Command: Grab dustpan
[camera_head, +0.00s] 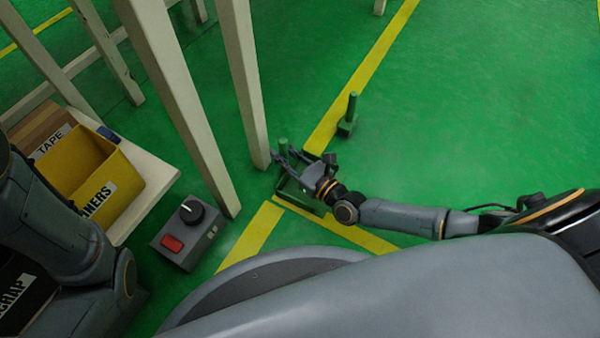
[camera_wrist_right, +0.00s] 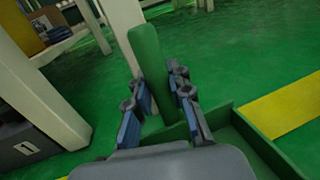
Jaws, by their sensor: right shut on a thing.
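The green dustpan (camera_head: 283,145) is on the green floor beside the foot of a pale table leg, its handle standing up. My right gripper (camera_head: 290,166) is around the handle, and part of the pan is hidden behind the gripper and wrist. In the right wrist view, the dustpan's handle (camera_wrist_right: 145,48) rises between the two fingers of my right gripper (camera_wrist_right: 160,105), which is shut on it. The pan's raised edge shows at the lower right there. My left arm shows at the left of the head view, but its gripper does not.
Pale table legs (camera_head: 245,90) stand close to the left of the dustpan. A green block with an upright handle (camera_head: 347,125) stands beyond it. A grey box with a red button (camera_head: 173,243) and a low shelf with a yellow bin (camera_head: 80,175) are left. Floor is clear at right.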

